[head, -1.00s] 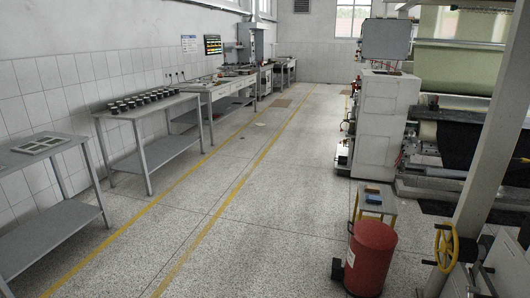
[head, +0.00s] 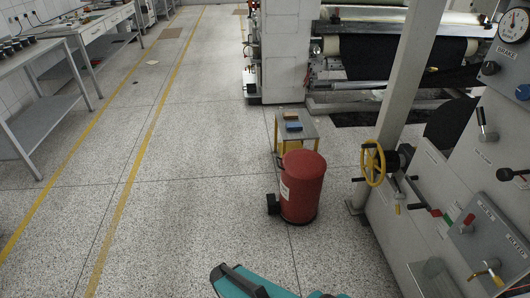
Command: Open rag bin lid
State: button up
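The red rag bin (head: 302,197) stands upright on the floor, right of the middle in the head view. Its domed red lid (head: 304,163) is down on the body. A black pedal-like part (head: 273,204) sticks out low on its left side, and a pale label (head: 285,190) is on the left of the body. My gripper is not visible. Only a teal and black part, which looks like my own body or arm, shows at the bottom edge, well short of the bin.
A control panel (head: 470,200) and yellow handwheel (head: 373,163) are to the right. Open speckled floor (head: 190,220) lies to the left and in front.

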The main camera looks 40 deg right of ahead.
aim_at(300, 164)
jog(key=u, duration=0.1)
jog(key=i, duration=0.9)
jog(key=u, duration=0.1)
